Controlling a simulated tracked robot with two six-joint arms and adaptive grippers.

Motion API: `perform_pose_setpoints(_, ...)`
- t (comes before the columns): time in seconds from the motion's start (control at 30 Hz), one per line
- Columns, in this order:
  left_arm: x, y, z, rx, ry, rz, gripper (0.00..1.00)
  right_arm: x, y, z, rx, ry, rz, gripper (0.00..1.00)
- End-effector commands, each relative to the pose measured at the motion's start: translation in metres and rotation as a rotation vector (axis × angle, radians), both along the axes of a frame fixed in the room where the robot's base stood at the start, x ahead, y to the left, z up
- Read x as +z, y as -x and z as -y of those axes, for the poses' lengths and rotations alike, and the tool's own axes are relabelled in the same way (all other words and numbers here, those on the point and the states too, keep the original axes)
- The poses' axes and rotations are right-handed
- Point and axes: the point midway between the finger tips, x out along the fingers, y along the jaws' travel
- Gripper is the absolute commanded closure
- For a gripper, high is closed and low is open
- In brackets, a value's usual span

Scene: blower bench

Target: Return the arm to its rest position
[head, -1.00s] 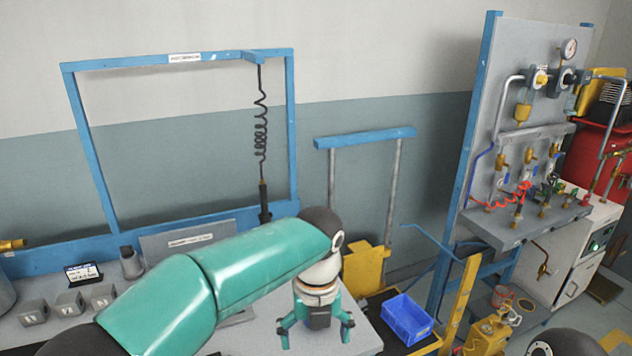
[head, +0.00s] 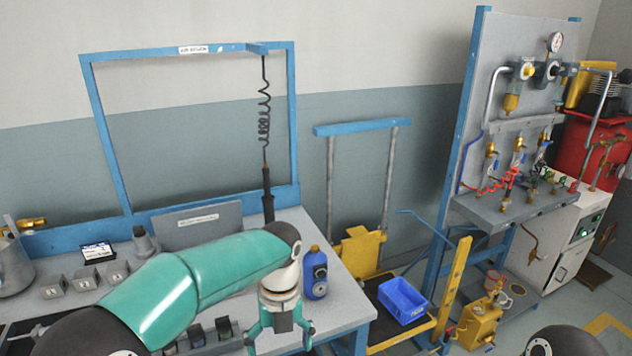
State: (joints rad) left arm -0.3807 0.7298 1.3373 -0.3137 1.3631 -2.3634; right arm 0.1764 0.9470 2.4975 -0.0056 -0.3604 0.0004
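My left arm (head: 205,282) comes in from the lower left and reaches over the workbench (head: 345,312). Its gripper (head: 279,343) hangs downward near the front of the bench. The two fingers are spread apart, and I see nothing between them. A blue bottle (head: 316,275) stands upright on the bench, just behind and to the right of this gripper, apart from it. My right gripper is not in view; only a dark rounded part, probably of my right arm, shows at the lower right edge.
Grey blocks (head: 86,280) and a dark display box (head: 98,252) sit at the bench's left. A black tool (head: 267,195) hangs on a coiled cord from the blue frame (head: 289,130). A yellow cart with a blue bin (head: 403,300) and a valve panel (head: 515,150) stand to the right.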

Motion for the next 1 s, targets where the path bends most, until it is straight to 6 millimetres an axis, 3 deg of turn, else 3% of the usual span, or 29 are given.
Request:
perform_pose_setpoints(0.17, -0.053, 0.022, -0.037, 0.067, -0.018, -0.138, 0.06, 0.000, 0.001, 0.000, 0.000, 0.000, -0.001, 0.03)
perform_pose_setpoints(0.33, -0.131, 0.065, -0.068, 0.265, -0.008, -0.273, 0.06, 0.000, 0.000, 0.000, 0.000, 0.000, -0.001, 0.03)
perform_pose_setpoints(0.5, -0.224, 0.147, -0.078, 0.828, -0.028, -0.392, 0.06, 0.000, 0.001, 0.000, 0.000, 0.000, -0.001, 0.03)
perform_pose_setpoints(0.6, -0.255, 0.187, -0.072, 1.198, -0.067, -0.429, 0.06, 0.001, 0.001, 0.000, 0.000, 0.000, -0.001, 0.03)
perform_pose_setpoints(0.8, -0.283, 0.238, -0.055, 1.906, -0.166, -0.454, 0.06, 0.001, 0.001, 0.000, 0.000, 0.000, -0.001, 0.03)
perform_pose_setpoints(0.9, -0.286, 0.246, -0.049, 2.235, -0.193, -0.438, 0.06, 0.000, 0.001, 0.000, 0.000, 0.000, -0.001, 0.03)
perform_pose_setpoints(1.0, -0.288, 0.238, -0.049, 2.531, -0.175, -0.422, 0.06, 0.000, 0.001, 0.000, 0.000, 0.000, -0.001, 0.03)
